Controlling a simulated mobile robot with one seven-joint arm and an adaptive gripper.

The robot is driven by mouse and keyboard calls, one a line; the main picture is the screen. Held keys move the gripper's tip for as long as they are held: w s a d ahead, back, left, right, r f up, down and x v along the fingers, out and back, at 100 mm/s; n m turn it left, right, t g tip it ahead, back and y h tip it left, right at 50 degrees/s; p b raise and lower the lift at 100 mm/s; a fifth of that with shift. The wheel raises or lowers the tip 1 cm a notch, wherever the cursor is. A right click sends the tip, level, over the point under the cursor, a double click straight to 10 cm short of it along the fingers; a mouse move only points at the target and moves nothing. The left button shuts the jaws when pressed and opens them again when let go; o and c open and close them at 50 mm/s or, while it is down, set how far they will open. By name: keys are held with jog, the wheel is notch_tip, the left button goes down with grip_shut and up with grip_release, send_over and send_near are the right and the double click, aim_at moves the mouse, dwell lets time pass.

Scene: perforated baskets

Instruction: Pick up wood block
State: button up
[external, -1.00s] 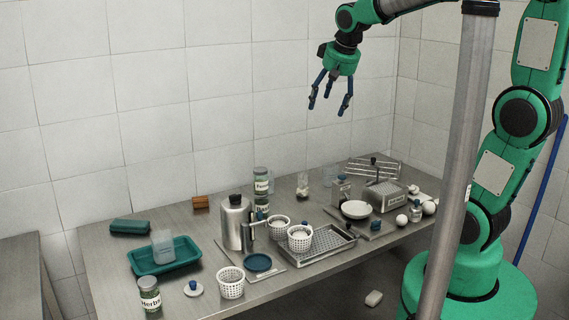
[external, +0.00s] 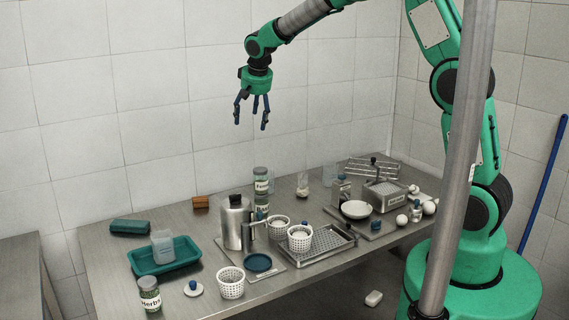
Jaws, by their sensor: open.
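A small brown wood block (external: 200,202) sits near the back left edge of the steel table (external: 110,262), close to the tiled wall. My gripper (external: 251,124) hangs fingers down in the air above the back of the table, to the right of the block and well above it. Its blue fingers are spread and hold nothing.
Right of the block stand a steel canister (external: 236,225) and stacked jars (external: 261,183). A teal case (external: 130,227) and a teal tray (external: 150,271) lie to its left. White perforated baskets (external: 231,285) stand at the front and middle. The table around the block is bare.

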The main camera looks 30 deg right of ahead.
jog(key=w+a+f+p, duration=0.1)
jog(key=w+a+f, duration=0.5)
jog(key=f, duration=0.5)
jog(key=w+a+f+p, duration=0.2)
jog(key=w+a+f, duration=0.5)
jog(key=a+f, duration=0.3)
jog(key=shift+a+f+m, duration=0.15)
jog(key=shift+f+m, duration=0.15)
jog(key=shift+f, duration=0.05)
send_over(200, 198)
jog(key=s, duration=0.2)
jog(key=shift+s+a+f, duration=0.1)
jog(key=shift+a+f, duration=0.05)
jog(key=shift+f, duration=1.85)
jog(key=shift+s+a+f, duration=0.1)
jog(key=shift+f, duration=1.85)
jog(key=shift+f, duration=0.15)
jog(key=shift+p+x, duration=0.4)
jog(key=shift+x, duration=2.05)
